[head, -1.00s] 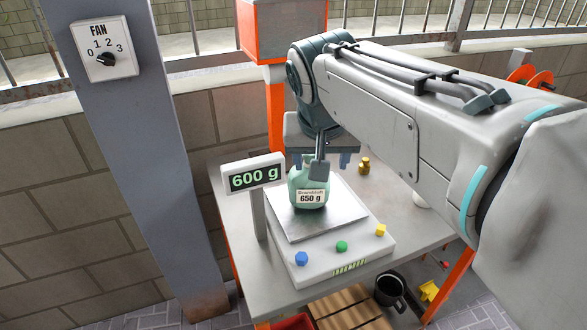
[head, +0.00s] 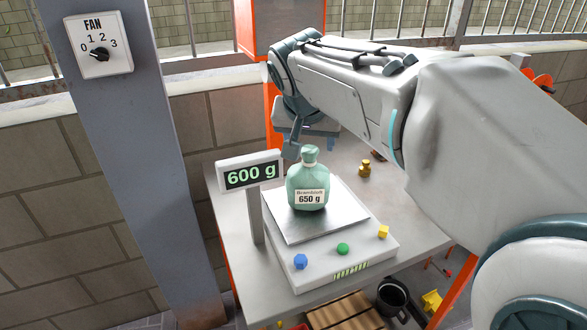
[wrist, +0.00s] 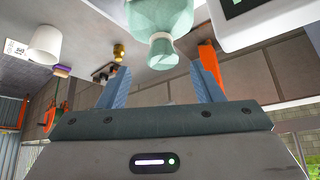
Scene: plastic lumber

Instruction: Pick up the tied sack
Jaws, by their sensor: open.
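The tied sack (head: 307,184) is pale green, with a knotted neck and a label reading 650 g. It stands upright on the metal plate of the scale (head: 284,228), whose display (head: 250,175) reads 600 g. My gripper (wrist: 160,84) is open and empty, with its two blue fingers spread. In the wrist view the sack (wrist: 160,14) shows upside down, its neck pointing toward the gap between the fingers, apart from both. In the head view the gripper is behind the sack's top, partly hidden by my arm.
Brass weights (head: 365,168) stand on the table behind the scale. A white cup (wrist: 45,45) and more small items show in the wrist view. A grey post (head: 145,170) stands at the left.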

